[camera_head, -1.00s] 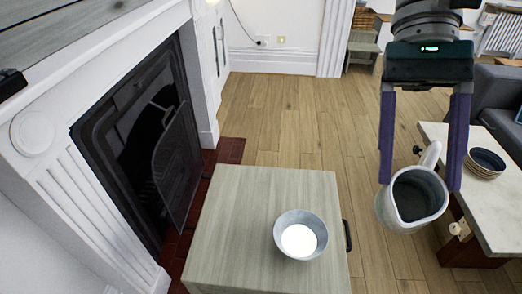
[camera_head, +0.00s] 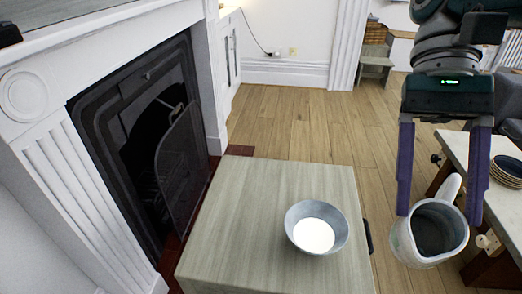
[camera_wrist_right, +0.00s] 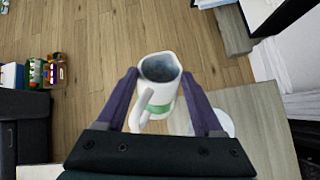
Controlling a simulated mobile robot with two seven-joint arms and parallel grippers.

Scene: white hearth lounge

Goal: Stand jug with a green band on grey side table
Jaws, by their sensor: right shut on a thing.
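The jug (camera_head: 428,240) is pale grey-white with a handle and a dark hollow inside. Its green band shows in the right wrist view (camera_wrist_right: 160,107). My right gripper (camera_head: 437,212) is shut on the jug, with a purple finger at each side, and holds it in the air to the right of the grey side table (camera_head: 240,215). The table has a grey wood-grain top, and its corner also shows in the right wrist view (camera_wrist_right: 255,110). My left gripper is not in view.
A blue-grey bowl with a white inside (camera_head: 317,228) stands on the right part of the tabletop; the left and back parts are bare. A fireplace (camera_head: 150,145) is close on the left. A pale table with stacked plates (camera_head: 507,170) is at right.

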